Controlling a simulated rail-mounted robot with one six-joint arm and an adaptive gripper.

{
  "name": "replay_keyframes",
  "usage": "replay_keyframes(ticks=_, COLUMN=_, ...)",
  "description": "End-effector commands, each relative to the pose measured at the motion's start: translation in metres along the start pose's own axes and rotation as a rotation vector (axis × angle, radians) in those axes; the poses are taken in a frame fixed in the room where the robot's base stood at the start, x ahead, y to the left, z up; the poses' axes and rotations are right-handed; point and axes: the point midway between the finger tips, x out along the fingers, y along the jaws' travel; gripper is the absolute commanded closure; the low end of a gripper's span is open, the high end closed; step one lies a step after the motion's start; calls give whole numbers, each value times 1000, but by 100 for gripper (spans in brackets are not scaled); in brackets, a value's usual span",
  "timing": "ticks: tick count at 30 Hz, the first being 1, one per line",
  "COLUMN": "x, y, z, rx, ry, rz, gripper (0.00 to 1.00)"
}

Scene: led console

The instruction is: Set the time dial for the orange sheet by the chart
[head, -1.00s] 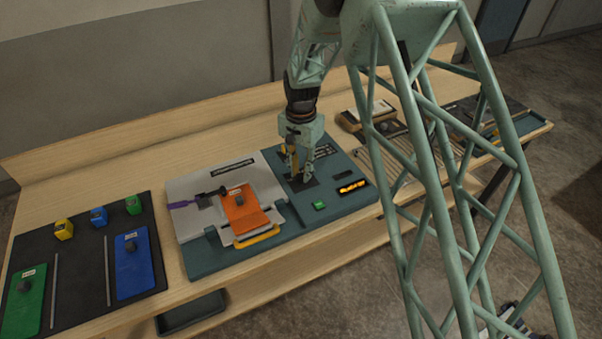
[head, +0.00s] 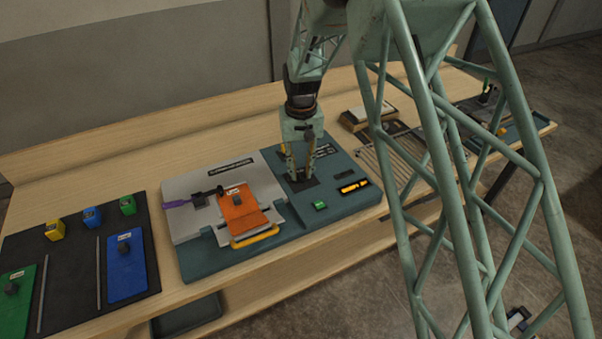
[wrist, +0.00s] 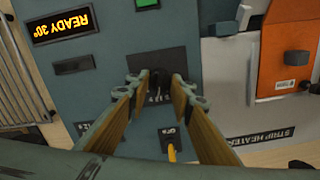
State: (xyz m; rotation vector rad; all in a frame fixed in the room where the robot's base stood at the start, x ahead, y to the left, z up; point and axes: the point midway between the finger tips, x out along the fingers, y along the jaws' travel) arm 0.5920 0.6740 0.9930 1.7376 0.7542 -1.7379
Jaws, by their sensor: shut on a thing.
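The time dial (wrist: 158,76) is a dark knob on a black square plate on the teal console (head: 345,205). My gripper (head: 301,178) points down over that plate; in the wrist view its two fingertips (wrist: 156,84) sit on either side of the dial, shut on it. The fingers cover part of the plate's markings, so the dial's setting cannot be read. The orange sheet (head: 242,210) lies on the grey strip heater (head: 205,182), left of the dial; it shows in the wrist view too (wrist: 285,55). No chart can be made out clearly.
An amber display (wrist: 62,25) reads "READY 30°". A green button (head: 320,206) sits near the console's front. A small switch (wrist: 172,138) with a yellow lever is beside the dial plate. A black mat (head: 75,262) with green and blue sheets lies at left.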

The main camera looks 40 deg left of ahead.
Motion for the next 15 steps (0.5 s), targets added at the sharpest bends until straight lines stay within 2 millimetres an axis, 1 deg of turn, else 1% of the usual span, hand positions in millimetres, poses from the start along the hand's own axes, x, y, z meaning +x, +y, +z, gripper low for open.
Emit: replay_keyframes(ticks=15, x=0, y=0, z=0, rx=-396, ry=1, rz=0, gripper=89)
